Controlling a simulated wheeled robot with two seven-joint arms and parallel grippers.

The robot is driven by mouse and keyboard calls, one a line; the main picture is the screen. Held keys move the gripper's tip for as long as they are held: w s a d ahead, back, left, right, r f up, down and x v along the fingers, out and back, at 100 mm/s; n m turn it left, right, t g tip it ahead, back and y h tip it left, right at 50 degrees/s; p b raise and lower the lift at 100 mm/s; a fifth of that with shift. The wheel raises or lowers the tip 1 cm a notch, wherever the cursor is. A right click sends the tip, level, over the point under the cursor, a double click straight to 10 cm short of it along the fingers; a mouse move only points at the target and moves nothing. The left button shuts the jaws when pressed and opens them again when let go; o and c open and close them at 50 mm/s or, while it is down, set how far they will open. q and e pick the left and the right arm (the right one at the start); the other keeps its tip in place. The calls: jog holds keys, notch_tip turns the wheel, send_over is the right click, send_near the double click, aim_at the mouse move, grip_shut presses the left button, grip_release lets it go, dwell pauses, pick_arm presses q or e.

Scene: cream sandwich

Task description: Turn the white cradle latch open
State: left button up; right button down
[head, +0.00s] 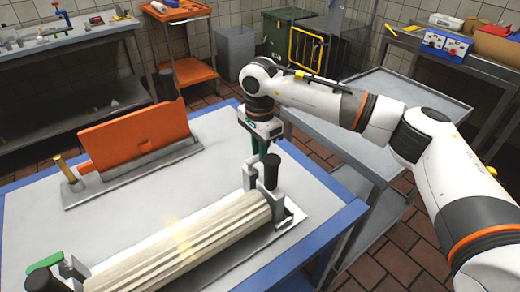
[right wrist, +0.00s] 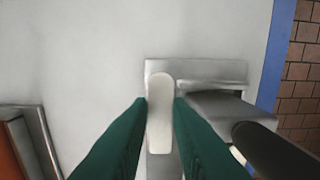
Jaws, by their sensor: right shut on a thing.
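The white cradle latch (right wrist: 160,120) lies between the green fingers of my right gripper (right wrist: 160,103) in the right wrist view, seen from above as a rounded bar. The gripper is shut on it. In the head view my right gripper (head: 258,152) points down at the far right end of the metal cradle (head: 290,215), and its fingers hide the latch. A long pale fluted roll (head: 185,245) lies in the cradle. A black knob (head: 271,170) stands beside the gripper; it also shows in the right wrist view (right wrist: 270,145). My left gripper is not in view.
A green latch (head: 44,257) sits at the cradle's near left end. An orange panel (head: 135,137) stands on a metal base behind, with a brass post (head: 63,168). The blue-edged table (head: 225,155) is clear between them. A grey side table (head: 395,100) stands right.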

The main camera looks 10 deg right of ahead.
jog(key=shift+r, duration=0.1)
jog(key=c, duration=1.3)
grip_release()
notch_tip(320, 180, up, 12)
jog(key=shift+b, duration=0.45)
